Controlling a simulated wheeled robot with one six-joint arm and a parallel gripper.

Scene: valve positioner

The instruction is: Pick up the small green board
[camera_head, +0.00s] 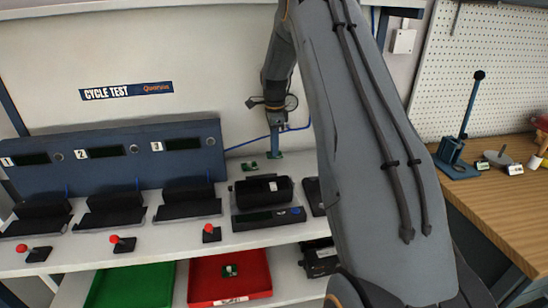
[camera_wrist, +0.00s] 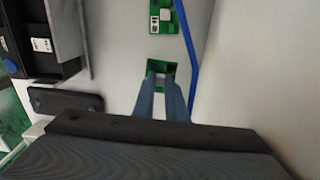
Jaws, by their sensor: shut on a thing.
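My gripper (camera_wrist: 163,76) is shut on a small green board (camera_wrist: 161,65), with its two blue-grey fingers pointing down at the white bench. In the head view the gripper (camera_head: 276,151) is at the back of the bench with the green board (camera_head: 276,155) at its tips. I cannot tell whether the board touches the bench. A second green board (camera_wrist: 162,16) with white parts lies apart from it; in the head view that board (camera_head: 249,167) lies left of the gripper.
A blue cable (camera_wrist: 190,55) runs close beside the boards. A black open device (camera_head: 264,190) stands in front of the gripper. Numbered test stations (camera_head: 110,155) line the left. A green tray (camera_head: 130,287) and a red tray (camera_head: 230,278) sit below.

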